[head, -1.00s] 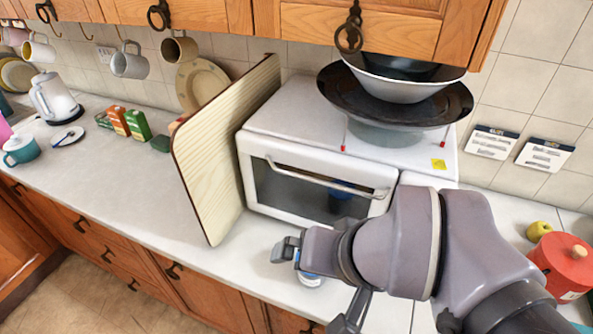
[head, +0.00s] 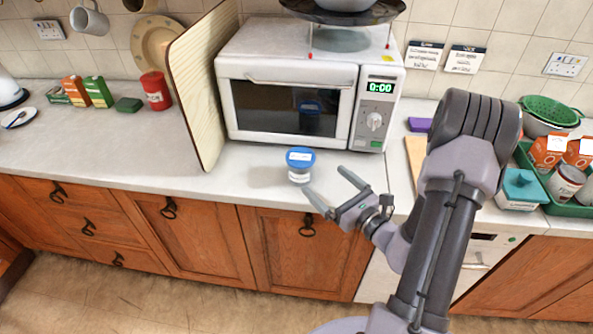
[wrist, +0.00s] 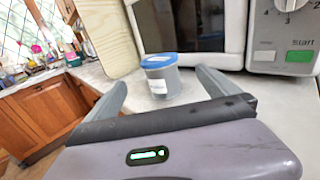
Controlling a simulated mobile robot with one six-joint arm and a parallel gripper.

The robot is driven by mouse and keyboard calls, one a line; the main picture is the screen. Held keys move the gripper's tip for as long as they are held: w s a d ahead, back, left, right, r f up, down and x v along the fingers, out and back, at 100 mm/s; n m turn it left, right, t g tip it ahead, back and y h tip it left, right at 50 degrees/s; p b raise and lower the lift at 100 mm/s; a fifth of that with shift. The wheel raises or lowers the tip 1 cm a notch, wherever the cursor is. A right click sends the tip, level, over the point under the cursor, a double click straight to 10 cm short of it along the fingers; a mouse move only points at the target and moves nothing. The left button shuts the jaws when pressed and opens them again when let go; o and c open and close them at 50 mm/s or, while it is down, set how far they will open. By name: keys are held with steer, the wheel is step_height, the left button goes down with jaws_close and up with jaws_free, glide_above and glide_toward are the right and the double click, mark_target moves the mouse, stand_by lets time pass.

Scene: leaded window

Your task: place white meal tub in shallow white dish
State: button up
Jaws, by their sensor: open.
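A small tub with a blue lid, a pale body and a white label (head: 300,166) stands upright on the counter in front of the microwave; it looks like the meal tub. My gripper (head: 328,185) is open and empty, to the right of the tub and slightly nearer the counter's front edge, with its fingers pointing towards it. In the wrist view the tub (wrist: 160,78) stands beyond and between the two spread fingers, apart from them. A small shallow white dish (head: 18,117) with a dark utensil lies at the far left of the counter; I cannot tell if it is the task's dish.
The microwave (head: 290,85) stands behind the tub, with a dark wide bowl (head: 343,12) on top. A green tray (head: 560,190) with cartons and tins is at right. The counter left of the board is mostly clear.

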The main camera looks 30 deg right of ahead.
mark_target(300, 156)
steer(key=w, duration=0.4)
steer(key=w+a+b, duration=0.1)
steer(key=w, duration=0.3)
steer(key=w+a, duration=0.1)
steer(key=w, duration=0.2)
steer(key=shift+w+a+b, duration=0.2)
steer(key=shift+w+b, duration=0.15)
steer(key=shift+w, duration=0.05)
steer(key=shift+s, duration=0.1)
steer(key=c, duration=2)
